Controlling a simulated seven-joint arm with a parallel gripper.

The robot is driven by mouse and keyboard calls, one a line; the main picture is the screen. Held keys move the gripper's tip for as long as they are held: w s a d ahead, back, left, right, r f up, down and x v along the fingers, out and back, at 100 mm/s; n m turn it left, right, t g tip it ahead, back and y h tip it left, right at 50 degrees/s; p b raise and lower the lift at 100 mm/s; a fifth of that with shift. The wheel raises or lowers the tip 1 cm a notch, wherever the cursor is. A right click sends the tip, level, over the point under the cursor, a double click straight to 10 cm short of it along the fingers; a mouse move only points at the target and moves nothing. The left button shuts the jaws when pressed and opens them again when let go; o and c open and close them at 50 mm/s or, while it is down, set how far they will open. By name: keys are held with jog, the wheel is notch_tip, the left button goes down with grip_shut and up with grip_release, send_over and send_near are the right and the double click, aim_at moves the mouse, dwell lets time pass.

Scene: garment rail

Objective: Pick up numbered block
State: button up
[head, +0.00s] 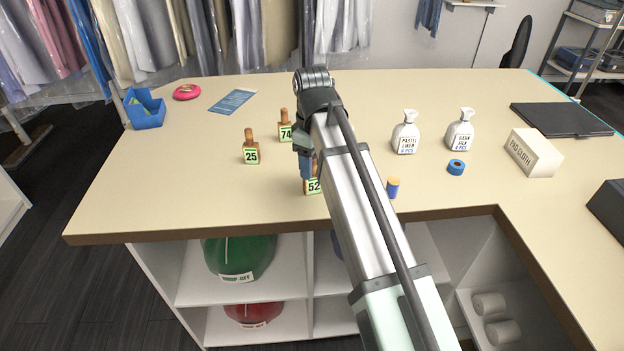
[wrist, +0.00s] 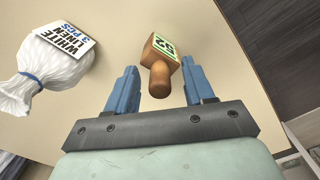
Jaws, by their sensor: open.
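Three wooden blocks with knob handles and green number labels stand on the counter. Block 25 (head: 251,153) is at the left, and block 74 (head: 285,131) is farther back, beside my arm. Block 52 (head: 312,188) is nearer the front edge, partly hidden by my gripper (head: 306,164). In the wrist view, block 52 (wrist: 165,50) shows its label and round handle between the two blue fingers of my gripper (wrist: 158,67). The fingers are open and stand apart on either side of it, with gaps visible.
A tied bag labelled white linen (wrist: 50,65) lies left of the fingers in the wrist view. The counter's left front is clear.

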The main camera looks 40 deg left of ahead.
grip_shut()
dwell(0.3)
jog(key=shift+r, duration=0.15)
notch_tip(320, 180, up, 10)
jog(key=shift+f, duration=0.1)
dwell(0.6)
